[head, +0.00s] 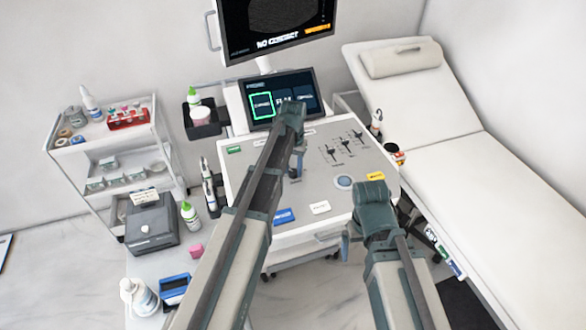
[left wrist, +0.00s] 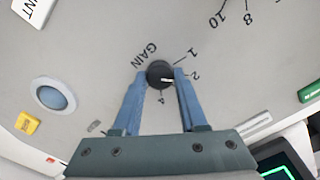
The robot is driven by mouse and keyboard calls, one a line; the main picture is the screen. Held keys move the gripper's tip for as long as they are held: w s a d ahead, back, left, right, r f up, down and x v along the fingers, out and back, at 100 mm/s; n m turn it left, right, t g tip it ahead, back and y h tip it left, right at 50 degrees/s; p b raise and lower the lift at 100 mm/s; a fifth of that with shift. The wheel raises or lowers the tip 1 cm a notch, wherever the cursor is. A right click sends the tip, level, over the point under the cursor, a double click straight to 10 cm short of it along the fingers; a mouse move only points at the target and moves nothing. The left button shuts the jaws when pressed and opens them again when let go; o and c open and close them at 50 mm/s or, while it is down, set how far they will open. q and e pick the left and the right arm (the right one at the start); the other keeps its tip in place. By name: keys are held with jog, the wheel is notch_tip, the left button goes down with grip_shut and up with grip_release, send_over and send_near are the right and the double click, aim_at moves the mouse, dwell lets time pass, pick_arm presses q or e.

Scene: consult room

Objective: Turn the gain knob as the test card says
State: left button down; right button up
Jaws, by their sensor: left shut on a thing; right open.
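The black gain knob (left wrist: 160,74) sits on the grey console between the blue fingertips of my left gripper (left wrist: 160,80), which is shut on it. Its white pointer mark faces right in the left wrist view, toward the printed 2. Marks 1, 2 and 4 and the word GAIN surround it. In the head view the left gripper (head: 296,168) reaches down to the console panel (head: 325,185), hiding most of the knob. My right gripper (head: 350,241) is open at the console's front edge. A small white card (head: 145,197) stands on a grey box; its writing is too small to read.
The console has sliders (head: 345,147), a round blue-grey button (head: 344,182) and coloured labels. A lit screen (head: 284,97) and a monitor (head: 275,25) stand behind. A shelf cart (head: 110,155) is at left, an exam couch (head: 450,160) at right.

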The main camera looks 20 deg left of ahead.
aim_at(293, 171)
dwell(0.3)
pick_arm(q)
jog(key=shift+c, duration=2.2)
grip_release()
jog(key=shift+r, duration=0.1)
notch_tip(293, 171, up, 14)
jog(key=p, duration=1.4)
jog(key=shift+f+b, duration=0.3)
jog(key=shift+f, duration=0.1)
notch_tip(293, 171, down, 13)
jog(key=b, duration=1.3)
jog(key=shift+r, duration=0.2)
